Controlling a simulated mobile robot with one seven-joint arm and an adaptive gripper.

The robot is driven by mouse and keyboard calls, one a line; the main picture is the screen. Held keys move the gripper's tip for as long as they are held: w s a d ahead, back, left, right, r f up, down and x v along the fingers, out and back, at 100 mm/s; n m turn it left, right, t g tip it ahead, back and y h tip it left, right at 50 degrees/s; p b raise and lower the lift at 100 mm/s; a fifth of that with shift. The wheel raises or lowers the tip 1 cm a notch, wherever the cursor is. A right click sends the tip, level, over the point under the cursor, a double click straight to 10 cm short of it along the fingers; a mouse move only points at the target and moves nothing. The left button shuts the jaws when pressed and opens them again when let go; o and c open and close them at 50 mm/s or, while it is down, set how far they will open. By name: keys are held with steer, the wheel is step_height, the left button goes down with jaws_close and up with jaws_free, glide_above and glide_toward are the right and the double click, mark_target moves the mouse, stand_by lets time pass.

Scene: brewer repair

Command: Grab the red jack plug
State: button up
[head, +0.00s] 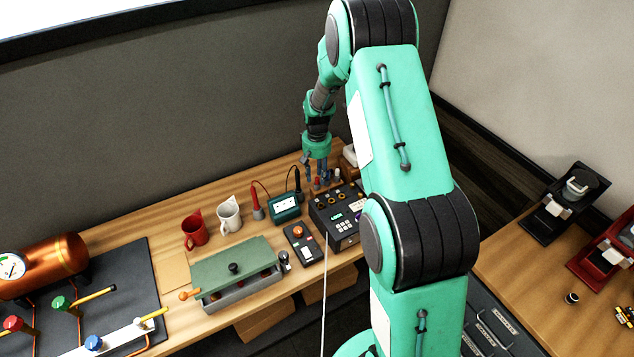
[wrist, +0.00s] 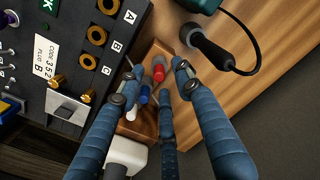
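The red jack plug (wrist: 158,73) stands in a small wooden holder (wrist: 152,54) in the wrist view, beside a blue plug (wrist: 144,95) and a white plug (wrist: 131,112). My gripper (wrist: 156,76) is open, with its blue-grey fingers spread around the plugs. The red plug lies between the fingertips, with a visible gap to the right finger; I cannot tell the height between them. In the head view my gripper (head: 320,178) points down over the back of the bench, beside the black panel box, and its fingers partly hide the plugs.
The black panel box (head: 337,212) with brass sockets A, B and C (wrist: 95,35) stands close to the holder. A white object (wrist: 125,152) sits near the holder.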

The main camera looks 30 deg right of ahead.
steer(key=shift+f, duration=1)
steer(key=c, duration=0.8)
